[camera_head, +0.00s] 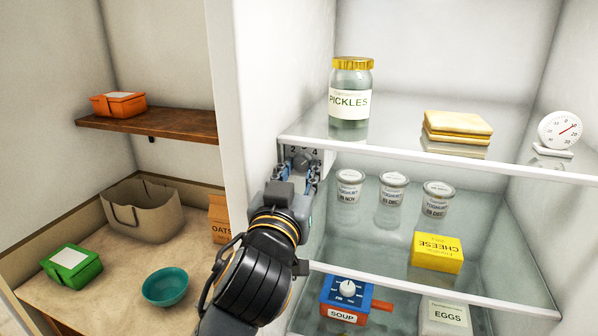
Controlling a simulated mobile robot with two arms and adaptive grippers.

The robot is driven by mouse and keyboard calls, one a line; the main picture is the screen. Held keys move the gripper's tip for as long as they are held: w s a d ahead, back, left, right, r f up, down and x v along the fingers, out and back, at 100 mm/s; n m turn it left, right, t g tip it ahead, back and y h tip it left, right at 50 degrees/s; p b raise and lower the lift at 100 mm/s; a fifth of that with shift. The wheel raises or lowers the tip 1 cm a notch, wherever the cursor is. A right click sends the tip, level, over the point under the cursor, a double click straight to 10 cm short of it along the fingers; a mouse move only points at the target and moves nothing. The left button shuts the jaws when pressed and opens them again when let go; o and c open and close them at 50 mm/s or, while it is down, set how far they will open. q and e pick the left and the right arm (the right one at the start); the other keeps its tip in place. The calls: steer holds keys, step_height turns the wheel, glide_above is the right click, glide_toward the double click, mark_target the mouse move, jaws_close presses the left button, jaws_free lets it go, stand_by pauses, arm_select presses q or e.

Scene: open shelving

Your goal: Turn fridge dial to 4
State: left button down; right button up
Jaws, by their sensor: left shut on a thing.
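The fridge dial (302,158) is a grey round knob on the inner left wall of the fridge, just under the upper glass shelf. Small numbers show around its top, with a 4 among them, but the dial's exact setting is too small to read. My left gripper (303,172) reaches up from below, its fingers on both sides of the dial and shut on it. The gripper and wrist hide the dial's lower part. My right gripper is not in view.
The upper glass shelf (420,155) holds a pickles jar (350,100), yellow slices (457,127) and a thermometer (560,130). Left shelving holds a basket (145,208) and teal bowl (166,287).

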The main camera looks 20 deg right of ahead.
arm_select(q)
steer(key=shift+r, duration=0.1)
steer(key=c, duration=1)
jaws_free()
steer(key=shift+d, duration=0.1)
steer(key=v, duration=0.8)
